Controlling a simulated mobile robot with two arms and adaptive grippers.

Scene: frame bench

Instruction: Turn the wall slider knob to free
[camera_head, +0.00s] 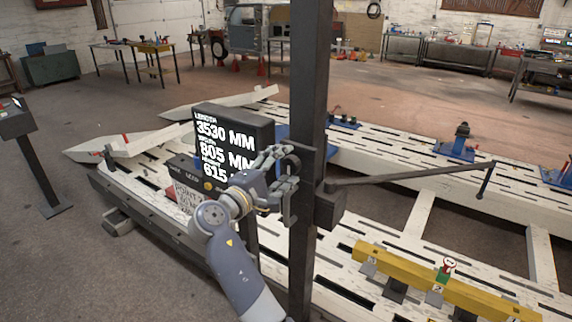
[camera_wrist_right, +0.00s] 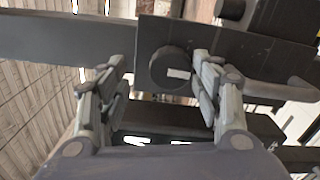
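A dark round knob (camera_wrist_right: 170,68) with a small pale mark on its face sits on a dark slider plate (camera_wrist_right: 222,42) in the right wrist view. The slider is on a dark upright post (camera_head: 308,90) in the head view, where the knob is mostly hidden by my fingers. My right gripper (camera_head: 284,172) is at the post. In the wrist view its fingers (camera_wrist_right: 160,64) stand apart on either side of the knob; the right finger is close to it, with a gap on the left. I cannot tell whether either finger touches it. My left gripper is not in view.
A dark measuring arm (camera_head: 420,176) reaches right from the post over the slotted pale frame bench (camera_head: 385,148). A display (camera_head: 235,135) with measurements stands left of the post, close to my right gripper. A yellow beam (camera_head: 440,282) lies at lower right.

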